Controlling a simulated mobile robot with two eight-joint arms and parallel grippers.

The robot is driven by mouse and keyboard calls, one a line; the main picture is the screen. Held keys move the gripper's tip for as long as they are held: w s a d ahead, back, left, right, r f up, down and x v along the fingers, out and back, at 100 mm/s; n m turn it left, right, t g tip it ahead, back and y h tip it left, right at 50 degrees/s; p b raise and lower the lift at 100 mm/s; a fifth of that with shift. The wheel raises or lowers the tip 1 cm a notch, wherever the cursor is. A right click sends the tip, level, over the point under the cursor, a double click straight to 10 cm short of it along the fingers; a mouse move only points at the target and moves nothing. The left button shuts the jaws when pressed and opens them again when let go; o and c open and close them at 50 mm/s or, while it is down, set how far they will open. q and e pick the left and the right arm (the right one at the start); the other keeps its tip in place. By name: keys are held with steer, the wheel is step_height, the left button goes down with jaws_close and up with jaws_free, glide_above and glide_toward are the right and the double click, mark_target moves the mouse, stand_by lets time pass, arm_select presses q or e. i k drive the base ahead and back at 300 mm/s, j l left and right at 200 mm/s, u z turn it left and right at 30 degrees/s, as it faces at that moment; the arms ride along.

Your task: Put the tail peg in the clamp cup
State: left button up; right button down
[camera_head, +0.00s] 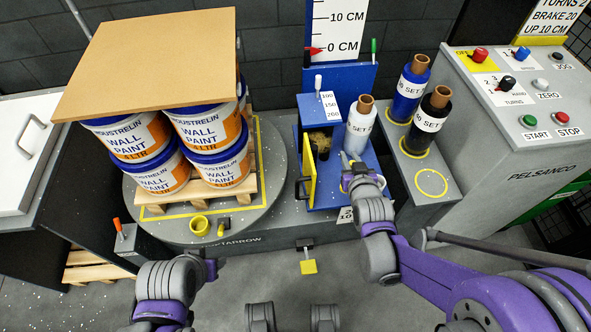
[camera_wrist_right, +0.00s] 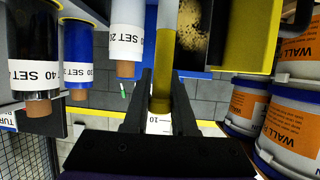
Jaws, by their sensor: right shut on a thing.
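My right gripper (camera_head: 353,172) is in front of the blue film carriage, right of the turntable. It is shut on a yellow peg (camera_wrist_right: 162,85), which stands between its fingers (camera_wrist_right: 158,118) in the right wrist view. A pale strip shows beyond the peg there. In the head view only a bit of yellow shows by the fingers. A yellow cup (camera_head: 199,226), which looks like the clamp cup, sits at the turntable's front edge, left of my gripper and apart from it. My left arm shows at the bottom, but its gripper does not.
Paint pails (camera_head: 210,165) under a brown board (camera_head: 150,62) stand on a pallet on the turntable (camera_head: 270,205). An open yellow door (camera_head: 310,178) stands between my right gripper and the cup. Film rolls (camera_head: 432,120) and a control panel (camera_head: 520,85) are at right.

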mark_target(201, 228)
steer(key=k+u, duration=0.1)
steer(key=k, duration=0.5)
steer(key=u, duration=1.4)
steer(key=l+u, duration=0.15)
steer(key=u, duration=0.35)
steer(key=l+u, duration=0.2)
steer(key=u, duration=0.3)
steer(key=k+l, duration=0.1)
steer(key=l, duration=0.25)
steer(key=k+l, duration=0.1)
steer(key=l, duration=0.2)
steer(key=k+l, duration=0.15)
steer(key=l, duration=0.2)
steer(key=k+l, duration=0.1)
steer(key=l, duration=0.25)
